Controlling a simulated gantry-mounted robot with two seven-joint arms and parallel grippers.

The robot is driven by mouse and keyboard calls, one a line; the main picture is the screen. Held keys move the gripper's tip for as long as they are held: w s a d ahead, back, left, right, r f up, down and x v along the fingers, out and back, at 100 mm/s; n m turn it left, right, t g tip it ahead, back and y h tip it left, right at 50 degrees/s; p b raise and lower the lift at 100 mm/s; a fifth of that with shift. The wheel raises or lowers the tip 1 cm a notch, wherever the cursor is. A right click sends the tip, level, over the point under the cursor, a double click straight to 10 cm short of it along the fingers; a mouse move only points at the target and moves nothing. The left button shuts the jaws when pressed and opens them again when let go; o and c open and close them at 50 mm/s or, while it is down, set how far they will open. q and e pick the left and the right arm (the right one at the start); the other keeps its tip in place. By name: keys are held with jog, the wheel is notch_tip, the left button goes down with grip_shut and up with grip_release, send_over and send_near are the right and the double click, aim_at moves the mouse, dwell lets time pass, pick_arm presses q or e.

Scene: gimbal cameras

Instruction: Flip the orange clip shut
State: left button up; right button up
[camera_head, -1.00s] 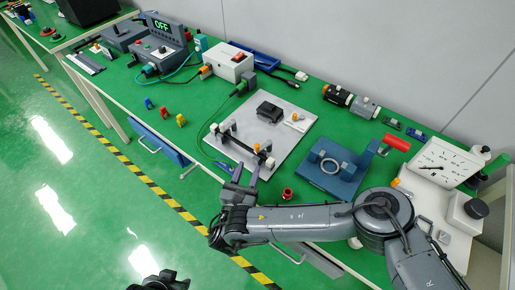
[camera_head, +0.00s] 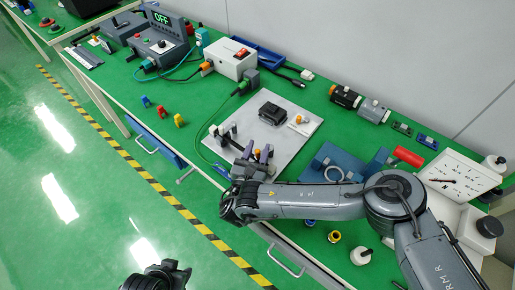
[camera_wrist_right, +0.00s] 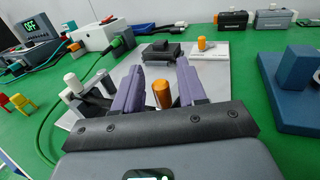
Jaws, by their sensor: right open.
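In the right wrist view the orange knob (camera_wrist_right: 162,94) stands between the purple fingers of my right gripper (camera_wrist_right: 158,85). The fingers are open around it, with gaps on both sides. In the head view my right gripper (camera_head: 256,155) is over the plate's near edge, hiding part of the fixture. A second orange knob (camera_head: 298,119) sits farther back on the plate. My left gripper (camera_head: 155,278) is at the bottom edge, its jaws unclear.
A black block (camera_head: 271,111) sits on the plate's far part. Small coloured pieces (camera_head: 162,112) stand to the left. A green cable runs along the plate's left side.

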jog(key=shift+s, duration=0.1)
jog(key=shift+c, duration=1.2)
grip_shut()
jog(key=shift+s+d+n+t+y+b, duration=0.15)
jog(key=shift+s+d+n+y+b, duration=0.1)
jog(key=shift+n+y+b, duration=0.6)
jog(key=shift+s+d+n+t+y+b, duration=0.15)
jog(key=shift+n+y+b, duration=0.3)
jog(key=shift+y, duration=0.7)
jog(key=shift+o, duration=1.2)
grip_release()
jog(key=shift+s, duration=0.15)
